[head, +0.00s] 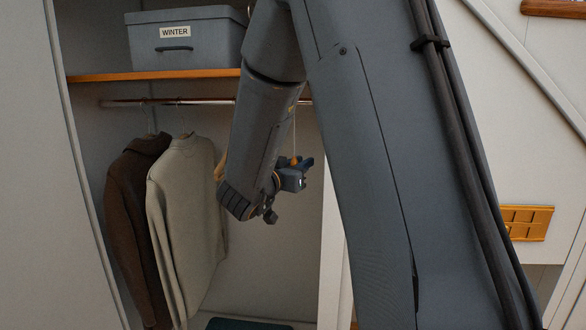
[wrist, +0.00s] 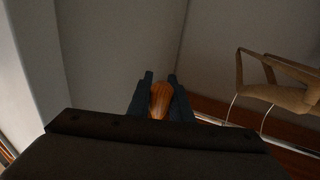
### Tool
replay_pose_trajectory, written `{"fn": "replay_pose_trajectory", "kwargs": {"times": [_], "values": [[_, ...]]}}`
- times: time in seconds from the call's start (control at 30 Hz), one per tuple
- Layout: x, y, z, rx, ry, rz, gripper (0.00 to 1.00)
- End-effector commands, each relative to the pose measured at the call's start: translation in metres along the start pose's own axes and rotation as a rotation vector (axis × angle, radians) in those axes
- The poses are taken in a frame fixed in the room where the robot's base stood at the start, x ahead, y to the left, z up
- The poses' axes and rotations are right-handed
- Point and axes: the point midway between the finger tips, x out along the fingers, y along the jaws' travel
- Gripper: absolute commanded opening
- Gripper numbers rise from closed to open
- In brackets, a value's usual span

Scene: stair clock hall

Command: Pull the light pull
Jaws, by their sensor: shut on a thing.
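The light pull is a thin pale cord (head: 294,135) with a small orange-brown wooden knob (head: 294,161) at its lower end. It hangs inside the open closet, in front of the pale back wall. My gripper (head: 301,176) is at the knob in the head view, with part of the knob showing above the fingers. In the wrist view the wooden knob (wrist: 161,100) sits between the two dark fingers of my gripper (wrist: 161,82), which are shut on it. The cord's upper part is hidden behind my arm in the head view.
A brown garment (head: 135,215) and a cream garment (head: 185,220) hang from a rail (head: 140,102) left of my gripper. A shelf (head: 150,76) above bears a grey box (head: 190,50) labelled WINTER. The closet's right edge (head: 333,230) is close to my arm.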

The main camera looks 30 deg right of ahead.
Motion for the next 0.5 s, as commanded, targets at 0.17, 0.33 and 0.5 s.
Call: {"fn": "replay_pose_trajectory", "kwargs": {"times": [0.17,0.33,0.5], "values": [[0.000,0.000,0.002,0.000,0.000,0.000,0.03],[0.000,0.000,0.007,-0.001,0.000,0.001,0.03],[0.000,0.000,0.011,-0.001,0.000,0.001,0.03]]}}
